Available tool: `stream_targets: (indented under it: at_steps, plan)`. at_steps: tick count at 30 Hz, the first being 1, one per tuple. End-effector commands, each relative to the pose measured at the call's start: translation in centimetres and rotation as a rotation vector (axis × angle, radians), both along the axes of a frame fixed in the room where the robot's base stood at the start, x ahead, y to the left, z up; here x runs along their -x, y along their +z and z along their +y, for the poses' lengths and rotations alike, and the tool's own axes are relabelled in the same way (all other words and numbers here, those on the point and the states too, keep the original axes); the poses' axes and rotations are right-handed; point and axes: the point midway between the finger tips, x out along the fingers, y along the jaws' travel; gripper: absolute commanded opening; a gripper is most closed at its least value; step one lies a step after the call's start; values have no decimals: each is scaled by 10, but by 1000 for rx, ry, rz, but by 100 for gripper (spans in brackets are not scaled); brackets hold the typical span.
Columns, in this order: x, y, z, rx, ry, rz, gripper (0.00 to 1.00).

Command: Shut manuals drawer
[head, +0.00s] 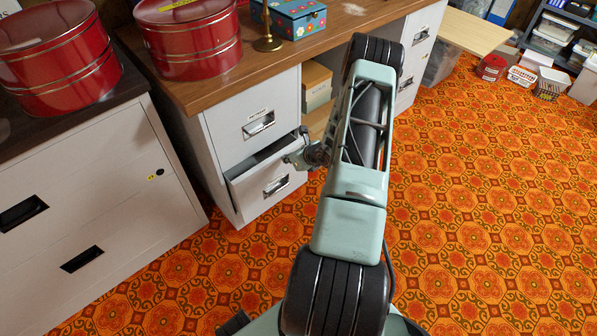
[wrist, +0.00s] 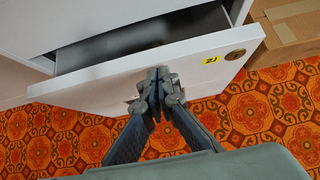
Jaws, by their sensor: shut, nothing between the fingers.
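The lower drawer (head: 246,187) of the white desk pedestal stands partly open, with a dark gap above its front. In the wrist view its white front (wrist: 100,88) runs tilted across the picture, with a yellow tag and a round lock near its right end. The drawer's inside is mostly dark. My gripper (head: 290,160) is at the upper right part of this front. In the wrist view the shut, empty fingertips (wrist: 160,76) overlap the front near its top edge; I cannot tell whether they touch it. The label on the drawer is not readable.
The upper drawer (head: 239,119) above is shut. A cardboard box (head: 317,87) sits right of the pedestal under the wooden desktop. A wide grey cabinet (head: 90,185) with red tins on top stands left. The patterned carpet in front and to the right is clear.

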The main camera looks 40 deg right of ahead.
Motion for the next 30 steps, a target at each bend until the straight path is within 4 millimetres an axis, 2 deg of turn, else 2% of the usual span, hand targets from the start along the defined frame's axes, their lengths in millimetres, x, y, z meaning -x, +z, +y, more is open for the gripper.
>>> stream_targets:
  at_steps: [3, 9, 30]
  plan:
    - [-16, -2, 2, 1, 3, 0, 0]
    - [-29, -1, 2, -1, 1, 1, 0]
    - [-28, -1, -1, 1, 1, 2, 0]
